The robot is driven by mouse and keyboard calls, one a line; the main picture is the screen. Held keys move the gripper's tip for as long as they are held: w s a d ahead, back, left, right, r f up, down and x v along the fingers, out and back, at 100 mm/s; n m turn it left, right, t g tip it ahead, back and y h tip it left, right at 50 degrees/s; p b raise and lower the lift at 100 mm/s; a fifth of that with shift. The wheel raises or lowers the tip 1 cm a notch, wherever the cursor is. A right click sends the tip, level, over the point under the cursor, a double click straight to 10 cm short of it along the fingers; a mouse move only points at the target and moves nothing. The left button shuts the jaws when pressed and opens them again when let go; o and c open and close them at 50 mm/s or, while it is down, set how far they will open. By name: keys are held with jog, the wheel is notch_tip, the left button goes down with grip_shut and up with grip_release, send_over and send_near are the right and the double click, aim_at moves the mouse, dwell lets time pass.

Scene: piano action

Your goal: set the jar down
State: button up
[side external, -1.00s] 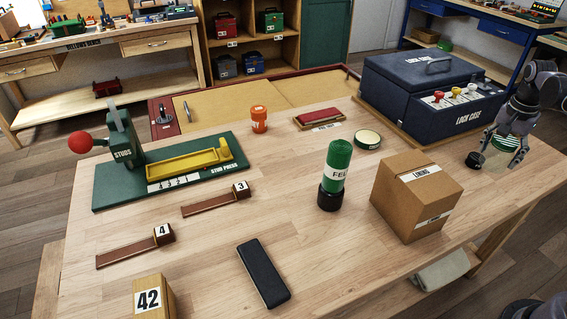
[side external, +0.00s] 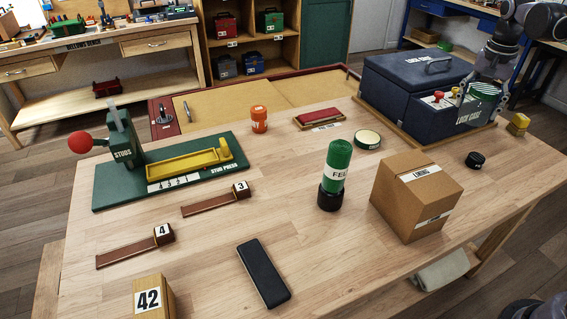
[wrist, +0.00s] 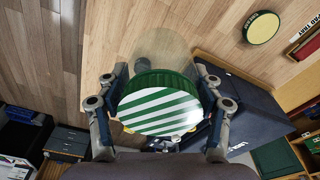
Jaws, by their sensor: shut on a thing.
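The jar has clear glass and a green lid with white stripes. In the wrist view the jar's lid (wrist: 160,108) sits between the two fingers of my gripper (wrist: 160,118), which is shut on it. The glass body reaches away from the camera. In the side external view the jar (side external: 486,92) is held by my gripper (side external: 488,96) in front of the right end of the dark blue lock case (side external: 415,85). The exact gap between jar and case cannot be told.
A black round piece (side external: 475,160) lies on the bench, with free wood around it. A cardboard lining box (side external: 415,195) stands to its left. A yellow block (side external: 518,124) is at the bench's right edge. Red and yellow knobs (side external: 455,92) stand on the case's front.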

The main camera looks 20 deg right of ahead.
jog(key=w+a+n, duration=0.3)
jog(key=w+a, duration=0.4)
jog(key=a, duration=0.5)
jog(key=w+a+n, duration=0.4)
jog(key=w+a, duration=0.3)
jog(key=a, duration=0.5)
jog(key=s+a+n+y, duration=0.15)
jog(key=a+n, duration=0.45)
jog(key=a, duration=2.3)
jog(key=shift+t, duration=0.4)
notch_tip(320, 180, down, 18)
jog(key=shift+s+d, duration=0.1)
jog(key=shift+s, duration=0.05)
jog(key=shift+f, duration=2.25)
jog(key=shift+f, duration=0.15)
jog(key=o, duration=1.3)
